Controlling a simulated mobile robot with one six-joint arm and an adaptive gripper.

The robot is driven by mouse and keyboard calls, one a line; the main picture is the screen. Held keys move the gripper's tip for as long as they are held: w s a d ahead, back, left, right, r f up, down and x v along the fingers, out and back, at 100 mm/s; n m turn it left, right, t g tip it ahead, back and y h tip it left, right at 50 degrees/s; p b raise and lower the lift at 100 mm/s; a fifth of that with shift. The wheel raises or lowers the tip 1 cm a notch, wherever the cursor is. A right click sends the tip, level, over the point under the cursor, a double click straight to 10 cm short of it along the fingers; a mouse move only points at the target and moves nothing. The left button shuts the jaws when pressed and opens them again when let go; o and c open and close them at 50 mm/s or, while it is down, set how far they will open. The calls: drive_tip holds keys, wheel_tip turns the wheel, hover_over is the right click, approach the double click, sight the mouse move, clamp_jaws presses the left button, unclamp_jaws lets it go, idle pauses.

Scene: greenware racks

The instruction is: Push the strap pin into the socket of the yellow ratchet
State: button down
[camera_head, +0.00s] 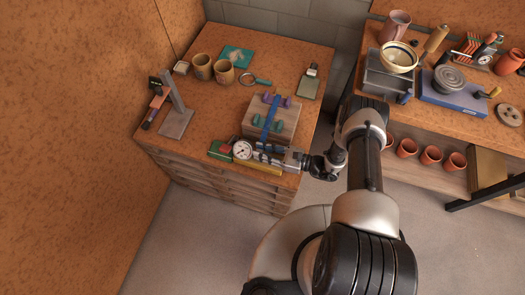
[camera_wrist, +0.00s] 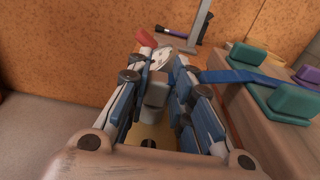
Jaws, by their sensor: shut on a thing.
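My gripper (camera_head: 279,155) is at the front edge of the left bench, beside a wooden block. In the wrist view its blue-padded fingers (camera_wrist: 155,88) are shut on a grey piece, apparently the strap pin (camera_wrist: 154,92). A blue strap (camera_head: 270,117) crosses the block and runs toward my fingers; it also shows in the wrist view (camera_wrist: 240,76). A yellow body (camera_head: 263,166), apparently the ratchet, lies along the bench edge below my gripper. In the wrist view a yellowish surface (camera_wrist: 158,132) with a dark spot shows between the fingers. The pin's tip and its contact with any socket are unclear.
A round gauge (camera_head: 243,149) stands left of my gripper. The bench between stand and block is clear.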

idle(0.4)
drive_tip(key=c, duration=1.3)
unclamp_jaws()
drive_tip(key=shift+c, duration=0.2)
drive_tip(key=shift+d, duration=0.1)
drive_tip(key=f+v, duration=0.1)
drive_tip(key=v, duration=1)
drive_tip(key=shift+s+d+r, duration=0.15)
drive_tip(key=shift+d+r, duration=0.25)
drive_tip(key=shift+r, duration=0.15)
wheel_tip(320, 180, up, 27)
drive_tip(key=n+g+h, duration=0.6)
drive_tip(key=n+g, duration=0.2)
drive_tip(key=n, duration=0.4)
drive_tip(key=s+d+r+n+t+h, duration=0.1)
drive_tip(key=s+r+n+t+h, duration=0.6)
drive_tip(key=s+r, duration=0.8)
wheel_tip(320, 180, up, 3)
drive_tip(key=n+h+b, duration=0.1)
drive_tip(key=n+h, duration=0.1)
drive_tip(key=h, duration=0.1)
drive_tip(key=shift+s+n, duration=0.4)
